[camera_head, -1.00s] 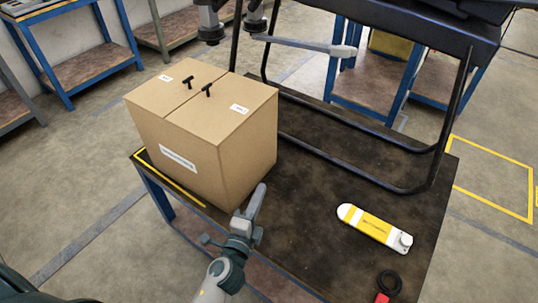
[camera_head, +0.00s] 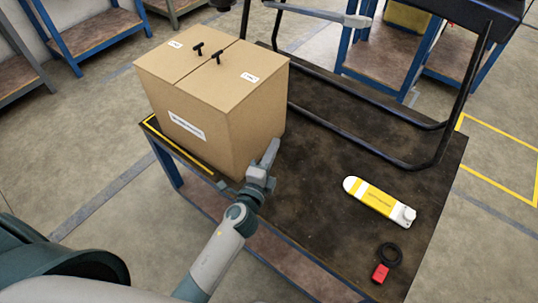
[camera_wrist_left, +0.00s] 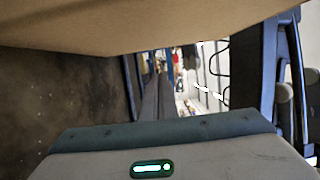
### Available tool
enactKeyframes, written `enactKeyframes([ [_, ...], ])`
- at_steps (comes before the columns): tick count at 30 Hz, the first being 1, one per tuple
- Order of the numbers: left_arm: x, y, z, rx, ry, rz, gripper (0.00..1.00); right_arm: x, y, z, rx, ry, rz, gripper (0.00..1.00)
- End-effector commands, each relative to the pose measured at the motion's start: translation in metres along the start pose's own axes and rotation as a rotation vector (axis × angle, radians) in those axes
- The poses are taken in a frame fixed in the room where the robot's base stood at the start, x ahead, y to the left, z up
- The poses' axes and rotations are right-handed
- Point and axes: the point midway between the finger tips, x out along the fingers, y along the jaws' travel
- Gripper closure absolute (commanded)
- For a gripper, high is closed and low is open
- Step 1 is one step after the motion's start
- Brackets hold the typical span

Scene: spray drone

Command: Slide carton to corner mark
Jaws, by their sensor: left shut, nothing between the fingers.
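The brown cardboard carton (camera_head: 255,105) stands upright at the left end of the dark table, with two black knobs on top and white labels. A yellow corner mark (camera_head: 178,148) runs along the table's left edge, beside the carton's base; part of it is hidden by the carton. My left gripper (camera_head: 272,150) is shut and empty, low beside the carton's right face near its front corner; whether it touches cannot be told. In the left wrist view the carton (camera_wrist_left: 150,25) fills the top, above the shut fingers (camera_wrist_left: 157,98). My right gripper is not in view.
A yellow and white bottle-like item (camera_head: 378,200) lies on the right of the table (camera_head: 320,220). A black ring with a red part (camera_head: 381,272) lies near the front right. A black tubular frame (camera_head: 370,150) stands along the back. The table's middle is clear.

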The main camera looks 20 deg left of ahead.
Motion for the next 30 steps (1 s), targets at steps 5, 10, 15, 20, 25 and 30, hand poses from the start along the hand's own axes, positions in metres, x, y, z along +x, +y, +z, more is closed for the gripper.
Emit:
enactKeyframes([
  [5, 0.033, 0.0, 0.0, 0.001, 0.0, -0.001, 1.0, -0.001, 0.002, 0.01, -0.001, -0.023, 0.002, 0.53],
  [10, 0.051, -0.001, 0.012, 0.003, -0.001, 0.001, 1.0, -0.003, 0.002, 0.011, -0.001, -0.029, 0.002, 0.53],
  [15, 0.055, 0.0, 0.03, 0.001, 0.0, 0.001, 1.0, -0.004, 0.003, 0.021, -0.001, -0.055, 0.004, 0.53],
  [20, 0.057, 0.0, 0.037, 0.001, 0.0, 0.001, 1.0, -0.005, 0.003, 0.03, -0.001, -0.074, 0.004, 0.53],
  [25, 0.057, 0.001, 0.039, 0.0, 0.0, 0.001, 1.0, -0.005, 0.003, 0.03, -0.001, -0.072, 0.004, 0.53],
  [30, 0.057, 0.0, 0.039, 0.0, 0.0, 0.001, 1.0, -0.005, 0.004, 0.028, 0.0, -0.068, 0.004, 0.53],
])
